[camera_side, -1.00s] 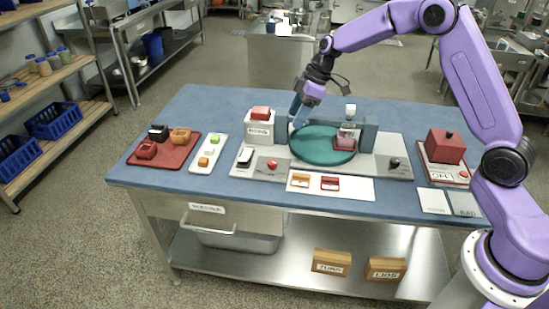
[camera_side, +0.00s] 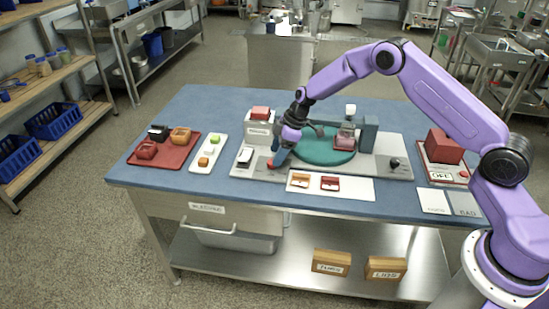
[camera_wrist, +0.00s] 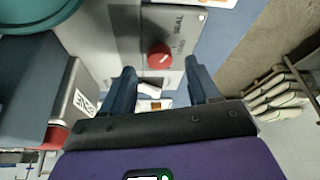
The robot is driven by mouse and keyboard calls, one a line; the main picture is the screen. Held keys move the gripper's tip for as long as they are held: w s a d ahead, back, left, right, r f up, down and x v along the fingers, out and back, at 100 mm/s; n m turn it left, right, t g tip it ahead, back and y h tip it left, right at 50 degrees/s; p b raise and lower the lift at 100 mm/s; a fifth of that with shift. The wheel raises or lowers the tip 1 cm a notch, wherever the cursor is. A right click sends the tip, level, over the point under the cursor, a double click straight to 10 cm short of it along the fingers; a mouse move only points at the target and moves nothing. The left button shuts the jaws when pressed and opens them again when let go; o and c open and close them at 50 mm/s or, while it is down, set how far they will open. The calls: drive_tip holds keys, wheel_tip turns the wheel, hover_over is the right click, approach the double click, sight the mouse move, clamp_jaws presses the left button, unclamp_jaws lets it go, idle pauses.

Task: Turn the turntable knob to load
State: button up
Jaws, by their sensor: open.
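The red turntable knob (camera_wrist: 159,55) sits on a grey panel with small lettering beside it, too small to read surely. A pale pointer mark shows on its top. In the side view the knob (camera_side: 271,164) is at the front left of the machine, partly covered by my gripper (camera_side: 278,161). The teal turntable (camera_side: 318,157) lies behind it to the right. In the wrist view my gripper (camera_wrist: 160,74) is open and empty, its two dark blue fingers either side of the knob's line. I cannot tell whether they touch it.
A white block with a red top (camera_side: 258,130) stands close behind my gripper. A black knob (camera_side: 394,163) is at the machine's right end. A white strip with two small parts (camera_side: 355,190) lies in front. A red tray (camera_side: 181,158) is at left.

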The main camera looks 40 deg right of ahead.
drive_tip(key=shift+x, duration=1.45)
drive_tip(key=c, duration=1)
drive_tip(key=shift+m, duration=0.3)
drive_tip(key=m+h, duration=0.1)
drive_tip(key=m, duration=0.1)
drive_tip(key=m+t, duration=0.1)
drive_tip(key=m, duration=0.2)
drive_tip(key=shift+s+a+h, duration=0.15)
drive_tip(key=shift+h, duration=0.25)
drive_tip(key=shift+a+m+t+h, duration=0.1)
drive_tip(key=shift+m+t+h, duration=0.25)
drive_tip(key=shift+m, duration=0.9)
drive_tip(key=shift+a+m+t+h, duration=0.15)
drive_tip(key=shift+m+h, duration=0.3)
drive_tip(key=shift+m, duration=0.8)
drive_tip(key=shift+s+d+m+h, duration=0.1)
drive_tip(key=shift+m+h, duration=0.2)
drive_tip(key=shift+m, duration=0.4)
